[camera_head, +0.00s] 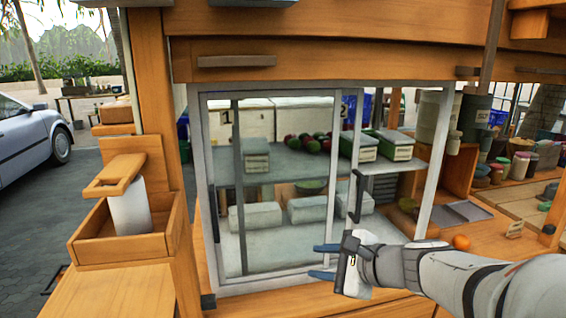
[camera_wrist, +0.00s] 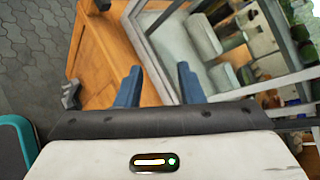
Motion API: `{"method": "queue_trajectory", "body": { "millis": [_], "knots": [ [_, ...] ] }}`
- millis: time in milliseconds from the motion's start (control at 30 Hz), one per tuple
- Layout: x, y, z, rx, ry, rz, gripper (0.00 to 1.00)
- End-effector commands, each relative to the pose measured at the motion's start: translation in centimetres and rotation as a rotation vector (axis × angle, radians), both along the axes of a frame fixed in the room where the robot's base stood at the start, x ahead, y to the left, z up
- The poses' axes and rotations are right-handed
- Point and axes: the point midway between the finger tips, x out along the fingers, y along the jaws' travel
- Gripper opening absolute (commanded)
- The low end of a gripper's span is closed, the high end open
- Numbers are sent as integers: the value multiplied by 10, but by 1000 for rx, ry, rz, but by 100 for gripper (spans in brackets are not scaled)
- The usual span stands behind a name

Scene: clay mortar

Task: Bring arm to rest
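My gripper (camera_head: 322,261) is at the lower right of the glass-fronted cabinet (camera_head: 222,285), in front of its lower frame. Its blue fingers are apart with nothing between them. In the wrist view, my gripper (camera_wrist: 158,88) shows the two blue fingers spread, with the wooden counter front and the white cabinet frame beyond them. My arm (camera_head: 440,275) reaches in from the right edge of the head view. Whether the fingers touch the frame is hard to tell.
A dark vertical handle (camera_head: 356,196) stands on the cabinet door just above my gripper. A wooden box with a white cylinder (camera_head: 130,212) is at the left. An orange fruit (camera_head: 461,242) lies on the counter behind my arm. Paved ground (camera_wrist: 35,60) is open at the left.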

Motion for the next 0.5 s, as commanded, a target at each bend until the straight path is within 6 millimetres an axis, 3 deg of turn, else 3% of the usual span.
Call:
{"method": "queue_trajectory", "body": {
  "millis": [100,233,500],
  "knots": [
    [-35,13,-13,-248,-23,220,35],
    [-72,11,-31,-521,-51,467,35],
    [-125,-30,-49,-1052,-116,963,35]
  ]
}}
